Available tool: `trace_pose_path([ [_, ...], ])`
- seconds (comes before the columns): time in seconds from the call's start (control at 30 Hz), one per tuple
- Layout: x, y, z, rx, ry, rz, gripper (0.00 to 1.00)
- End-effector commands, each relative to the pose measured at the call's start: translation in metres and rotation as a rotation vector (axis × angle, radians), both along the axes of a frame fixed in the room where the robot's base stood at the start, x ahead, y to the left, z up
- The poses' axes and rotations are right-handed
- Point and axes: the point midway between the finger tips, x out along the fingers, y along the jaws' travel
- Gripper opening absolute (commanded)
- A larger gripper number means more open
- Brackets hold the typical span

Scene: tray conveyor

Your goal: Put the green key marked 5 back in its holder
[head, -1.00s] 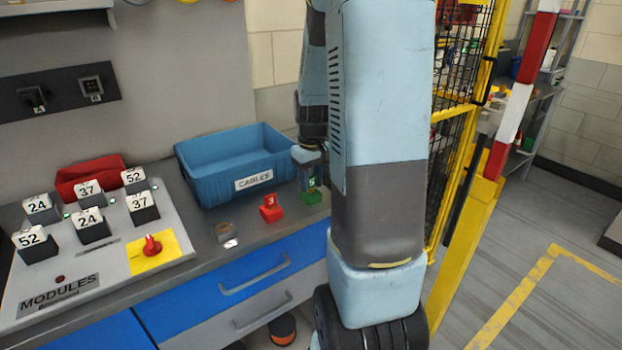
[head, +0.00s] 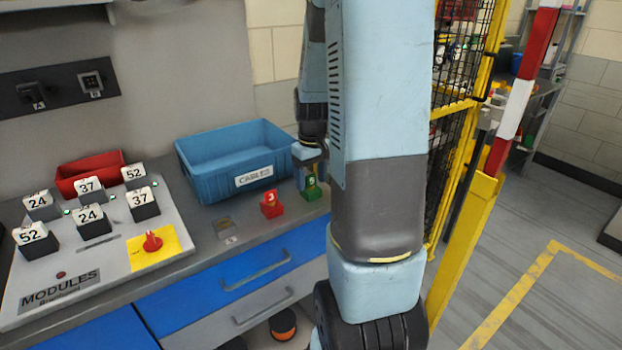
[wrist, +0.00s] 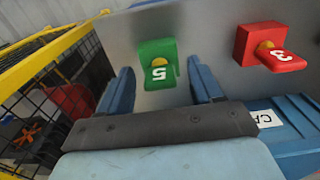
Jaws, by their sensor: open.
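The green key marked 5 (wrist: 159,76) is at the green holder (wrist: 157,48), which stands on the worktop. In the head view the key (head: 311,181) shows upright at the holder (head: 313,194), just below my gripper (head: 309,167). In the wrist view my gripper (wrist: 164,78) is open, with one blue finger on each side of the key. Gaps show between the key and both fingers. I cannot tell how deep the key sits in the holder.
A red holder with a red key marked 3 (head: 271,205) stands close to the left. A blue cables bin (head: 205,185) is behind it. A yellow-framed mesh fence (head: 452,108) stands right.

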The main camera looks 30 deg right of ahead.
Motion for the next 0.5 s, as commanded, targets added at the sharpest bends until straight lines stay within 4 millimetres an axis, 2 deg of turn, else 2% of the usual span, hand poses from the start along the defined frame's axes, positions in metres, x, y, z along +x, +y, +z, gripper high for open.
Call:
trace_pose_path([
  [0.17, 0.0, 0.0, 0.023, -0.002, -0.005, 0.0, 0.65],
  [0.5, -0.001, 0.0, 0.09, -0.002, -0.005, 0.0, 0.65],
])
